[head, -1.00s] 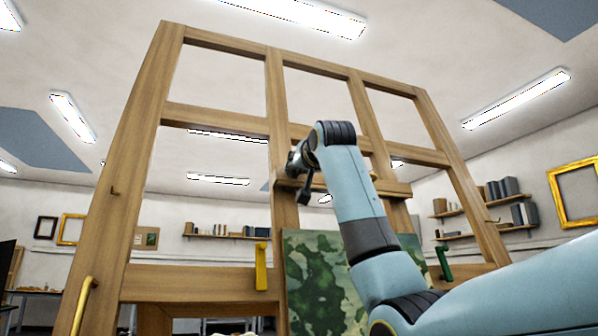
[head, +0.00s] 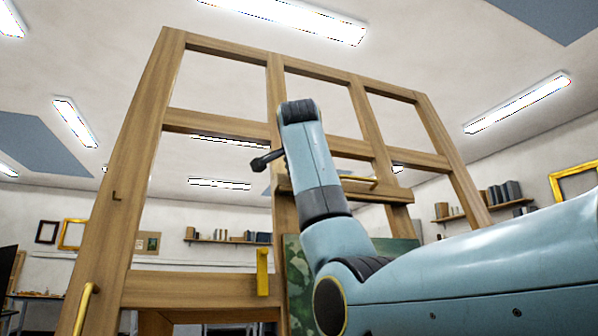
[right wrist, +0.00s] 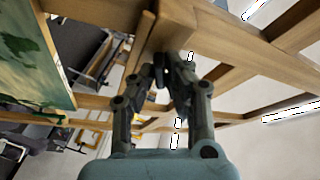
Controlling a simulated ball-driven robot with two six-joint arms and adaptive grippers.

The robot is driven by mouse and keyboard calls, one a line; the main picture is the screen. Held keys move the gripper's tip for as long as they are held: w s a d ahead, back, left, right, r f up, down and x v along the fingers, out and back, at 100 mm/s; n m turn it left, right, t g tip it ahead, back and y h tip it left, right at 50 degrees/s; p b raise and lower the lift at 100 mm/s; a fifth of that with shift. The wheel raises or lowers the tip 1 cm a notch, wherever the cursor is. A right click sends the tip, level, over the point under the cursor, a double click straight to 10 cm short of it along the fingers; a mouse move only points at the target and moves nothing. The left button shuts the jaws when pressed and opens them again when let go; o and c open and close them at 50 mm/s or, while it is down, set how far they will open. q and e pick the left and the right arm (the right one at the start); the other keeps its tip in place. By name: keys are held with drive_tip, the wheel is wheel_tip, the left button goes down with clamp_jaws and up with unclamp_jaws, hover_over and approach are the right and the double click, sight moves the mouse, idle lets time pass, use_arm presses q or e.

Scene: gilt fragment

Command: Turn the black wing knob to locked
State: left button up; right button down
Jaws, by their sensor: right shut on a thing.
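A black piece with a rounded end (head: 264,161), which looks like a wing of the black wing knob, sticks out to the left of my right arm at the easel's cross-bar in the head view. The rest of the knob is hidden there behind my arm. In the right wrist view my right gripper (right wrist: 173,70) is shut on the dark knob, close to the wooden beam (right wrist: 178,28). The knob's body is small and dark between the fingers, so its exact angle cannot be told. My right gripper is hidden in the head view. My left gripper is not in view.
The wooden easel frame (head: 145,160) fills the middle. A yellow upright handle (head: 262,272) sits on its lower bar. A green painting (head: 298,285) stands low, partly behind my arm. A yellow bar (head: 358,181) lies along the cross-bar. Open room shows through the frame.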

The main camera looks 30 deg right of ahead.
drive_tip(key=m+g, duration=0.1)
drive_tip(key=m, duration=0.1)
drive_tip(key=m+p, duration=0.1)
drive_tip(key=m, duration=0.1)
drive_tip(key=shift+r+m+g, duration=0.2)
drive_tip(key=shift+m+g, duration=0.2)
idle(0.4)
drive_tip(key=c, duration=1.4)
unclamp_jaws()
drive_tip(key=shift+w+f, duration=0.1)
drive_tip(key=v, duration=1.2)
drive_tip(key=shift+r, duration=0.2)
